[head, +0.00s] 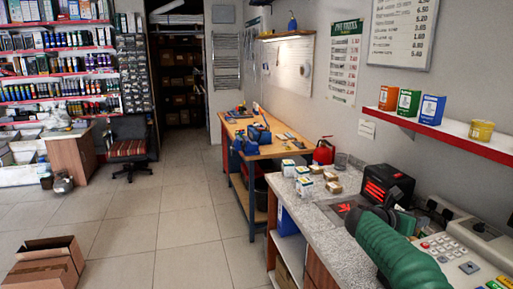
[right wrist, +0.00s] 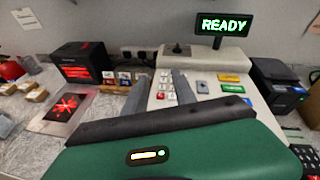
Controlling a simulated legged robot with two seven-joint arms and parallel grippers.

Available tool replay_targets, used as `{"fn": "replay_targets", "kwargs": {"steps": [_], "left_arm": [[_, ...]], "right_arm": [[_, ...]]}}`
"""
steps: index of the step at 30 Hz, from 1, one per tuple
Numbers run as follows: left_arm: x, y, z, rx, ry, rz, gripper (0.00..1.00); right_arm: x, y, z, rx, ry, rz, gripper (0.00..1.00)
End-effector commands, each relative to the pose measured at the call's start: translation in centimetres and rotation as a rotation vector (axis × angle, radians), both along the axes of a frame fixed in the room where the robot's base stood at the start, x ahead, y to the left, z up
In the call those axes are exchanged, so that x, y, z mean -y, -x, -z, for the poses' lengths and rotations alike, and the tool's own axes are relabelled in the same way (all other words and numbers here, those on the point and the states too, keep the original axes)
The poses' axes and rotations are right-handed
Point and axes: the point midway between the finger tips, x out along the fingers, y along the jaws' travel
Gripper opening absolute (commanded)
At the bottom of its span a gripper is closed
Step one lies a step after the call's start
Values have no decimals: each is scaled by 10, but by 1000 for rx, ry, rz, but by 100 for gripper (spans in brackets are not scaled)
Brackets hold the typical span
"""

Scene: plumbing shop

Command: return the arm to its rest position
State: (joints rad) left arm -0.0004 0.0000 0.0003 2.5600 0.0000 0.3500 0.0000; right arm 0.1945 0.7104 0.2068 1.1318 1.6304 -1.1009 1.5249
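My right arm, in a ribbed green sleeve (head: 398,250), reaches in at the bottom right of the head view, over the grey speckled counter. My right gripper (right wrist: 159,90) shows in the right wrist view as two grey fingers standing apart with nothing between them. The fingers point over the counter, in front of a beige cash register (right wrist: 208,85) with keys. In the head view the fingers are mostly hidden or too dark to make out. My left arm and left gripper are not in view.
A black box with red glowing bars (head: 386,185) and small boxes (head: 303,184) stand on the counter. A red-edged shelf (head: 450,133) hangs above it. A wooden workbench (head: 265,150) stands farther back. Open tiled floor (head: 165,225) lies left; a cardboard box (head: 45,262) sits there.

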Motion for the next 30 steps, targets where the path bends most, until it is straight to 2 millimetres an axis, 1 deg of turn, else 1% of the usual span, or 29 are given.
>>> {"fn": "replay_targets", "kwargs": {"steps": [3, 5, 8, 11, 12, 14, 15, 17, 18, 20, 21, 23, 24, 25, 26, 27, 30], "left_arm": [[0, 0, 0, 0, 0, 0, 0], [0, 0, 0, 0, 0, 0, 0], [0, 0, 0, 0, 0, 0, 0], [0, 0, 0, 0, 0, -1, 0], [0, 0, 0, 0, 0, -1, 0], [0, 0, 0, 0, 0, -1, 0], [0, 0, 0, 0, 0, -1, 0], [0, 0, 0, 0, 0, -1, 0], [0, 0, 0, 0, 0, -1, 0], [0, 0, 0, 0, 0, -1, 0], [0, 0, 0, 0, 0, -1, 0], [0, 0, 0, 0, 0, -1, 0], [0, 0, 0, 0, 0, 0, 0], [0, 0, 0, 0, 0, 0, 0], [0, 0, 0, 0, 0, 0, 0], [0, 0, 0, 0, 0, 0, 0], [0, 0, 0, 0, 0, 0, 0]], "right_arm": [[-23, -13, -13, -110, 132, -150, 33], [-35, -20, -18, -183, 213, -242, 33], [-65, -30, -21, -335, 378, -422, 33], [-102, -35, -14, -525, 579, -640, 33], [-119, -34, -6, -612, 670, -736, 33], [-144, -28, 10, -749, 813, -887, 33], [-162, -20, 24, -845, 913, -993, 33], [-189, -1, 51, -996, 1072, -1163, 33], [-206, 17, 73, -1097, 1183, -1285, 33], [-229, 52, 108, -1244, 1351, -1475, 33], [-240, 78, 130, -1332, 1458, -1597, 33], [-253, 122, 163, -1445, 1607, -1779, 33], [-259, 153, 182, -1507, 1705, -1900, 33], [-262, 176, 196, -1546, 1774, -1990, 33], [-264, 200, 208, 1530, -1780, 2011, 33], [-265, 229, 223, 1432, -1702, 1943, 33], [-261, 291, 248, 1237, -1550, 1814, 33]]}}
